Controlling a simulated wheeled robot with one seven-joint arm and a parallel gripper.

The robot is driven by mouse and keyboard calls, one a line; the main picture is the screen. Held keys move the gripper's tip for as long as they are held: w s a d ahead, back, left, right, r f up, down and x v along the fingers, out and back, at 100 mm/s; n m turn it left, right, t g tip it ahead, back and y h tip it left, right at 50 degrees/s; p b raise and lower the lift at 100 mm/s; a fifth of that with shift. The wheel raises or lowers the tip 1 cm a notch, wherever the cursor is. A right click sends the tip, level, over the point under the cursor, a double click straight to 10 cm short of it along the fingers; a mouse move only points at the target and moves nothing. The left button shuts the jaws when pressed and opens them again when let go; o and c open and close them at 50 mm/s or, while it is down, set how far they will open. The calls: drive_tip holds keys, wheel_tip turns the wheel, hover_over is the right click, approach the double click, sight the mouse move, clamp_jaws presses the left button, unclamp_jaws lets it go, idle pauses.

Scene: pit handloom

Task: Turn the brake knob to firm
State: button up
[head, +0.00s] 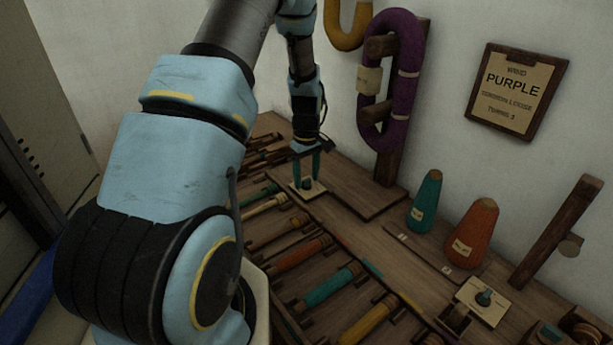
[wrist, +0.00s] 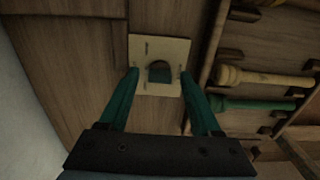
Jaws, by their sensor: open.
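A small dark green knob (wrist: 159,70) sits on a pale square plate (wrist: 143,46) on the wooden bench; tiny marks on the plate are too small to read. In the head view the same plate (head: 319,188) lies under my gripper (head: 307,178). My gripper points down and is open, its two green fingers spread. In the wrist view my gripper (wrist: 160,76) has one fingertip on each side of the knob, with gaps showing. Whether the fingertips are level with the knob is unclear. The knob's setting cannot be read.
Bobbins (head: 332,286) lie in racks. Green (head: 425,201) and orange (head: 472,232) cones stand by the wall. A purple skein (head: 405,60) hangs behind, beside a sign (head: 515,90) reading PURPLE.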

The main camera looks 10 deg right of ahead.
clamp_jaws()
idle(0.4)
drive_tip(key=shift+m, duration=0.3)
drive_tip(key=m, duration=0.5)
drive_tip(key=m+p, duration=0.1)
drive_tip(key=m, duration=0.5)
drive_tip(key=shift+m, duration=0.3)
idle(0.4)
unclamp_jaws()
